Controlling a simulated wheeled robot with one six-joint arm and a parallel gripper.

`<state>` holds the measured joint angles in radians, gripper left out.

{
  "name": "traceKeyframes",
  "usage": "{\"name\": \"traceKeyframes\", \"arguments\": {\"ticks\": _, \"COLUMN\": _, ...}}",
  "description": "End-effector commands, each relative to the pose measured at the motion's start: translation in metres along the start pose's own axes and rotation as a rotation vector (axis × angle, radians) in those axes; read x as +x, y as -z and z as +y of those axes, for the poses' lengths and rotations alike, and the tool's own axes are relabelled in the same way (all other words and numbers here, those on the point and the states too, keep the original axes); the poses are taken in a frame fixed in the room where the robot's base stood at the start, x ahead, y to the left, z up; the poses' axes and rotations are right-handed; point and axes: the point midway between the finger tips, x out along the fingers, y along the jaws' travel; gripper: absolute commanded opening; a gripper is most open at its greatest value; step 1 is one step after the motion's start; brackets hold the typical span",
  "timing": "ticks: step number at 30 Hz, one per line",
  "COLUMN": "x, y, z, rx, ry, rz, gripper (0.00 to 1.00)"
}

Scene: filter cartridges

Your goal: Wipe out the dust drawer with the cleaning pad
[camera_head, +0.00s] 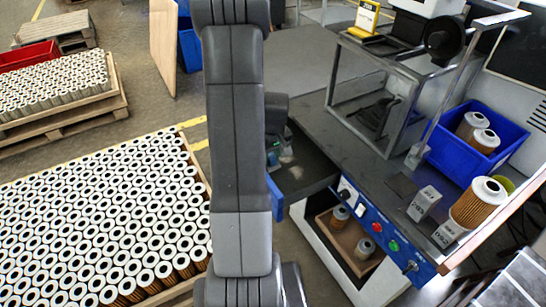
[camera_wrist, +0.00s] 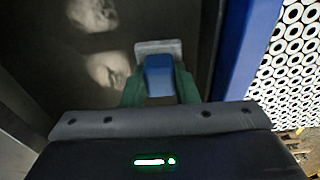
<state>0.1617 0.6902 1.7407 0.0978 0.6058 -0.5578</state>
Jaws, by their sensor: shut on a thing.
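My gripper (camera_wrist: 160,88) is shut on the blue handle of the cleaning pad (camera_wrist: 158,47), with one green finger on each side. The pad's pale grey edge shows beyond the handle, over the dark floor of the dust drawer (camera_wrist: 205,60). I cannot tell whether the pad touches the floor. Two pale dust patches lie left of the pad: one farther off (camera_wrist: 92,13) and one close beside it (camera_wrist: 108,70). In the head view the open drawer (camera_head: 312,170) sticks out from the bench, and my arm hides part of it and most of the gripper.
The drawer's blue front (camera_wrist: 240,45) stands close to the right of the gripper. The bench (camera_head: 375,160) holds a clear-sided box frame (camera_head: 375,85) and a blue bin (camera_head: 455,150) with filter cartridges. A pallet of cartridges (camera_head: 100,220) stands on the floor at left.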

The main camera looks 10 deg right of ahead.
Motion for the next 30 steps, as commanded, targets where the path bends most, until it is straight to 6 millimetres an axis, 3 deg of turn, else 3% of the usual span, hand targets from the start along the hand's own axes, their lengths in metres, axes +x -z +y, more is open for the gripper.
{"name": "traceKeyframes", "arguments": {"ticks": 2, "x": -0.001, "y": 0.001, "z": -0.002, "rx": 0.0, "ry": 0.0, "rz": -0.001, "gripper": 0.05}}
{"name": "traceKeyframes", "arguments": {"ticks": 6, "x": -0.026, "y": 0.005, "z": -0.004, "rx": -0.001, "ry": -0.001, "rz": 0.002, "gripper": 0.05}}
{"name": "traceKeyframes", "arguments": {"ticks": 21, "x": -0.069, "y": 0.015, "z": -0.01, "rx": 0.002, "ry": 0.0, "rz": 0.001, "gripper": 0.05}}
{"name": "traceKeyframes", "arguments": {"ticks": 30, "x": -0.079, "y": 0.017, "z": -0.012, "rx": 0.003, "ry": -0.001, "rz": 0.0, "gripper": 0.05}}
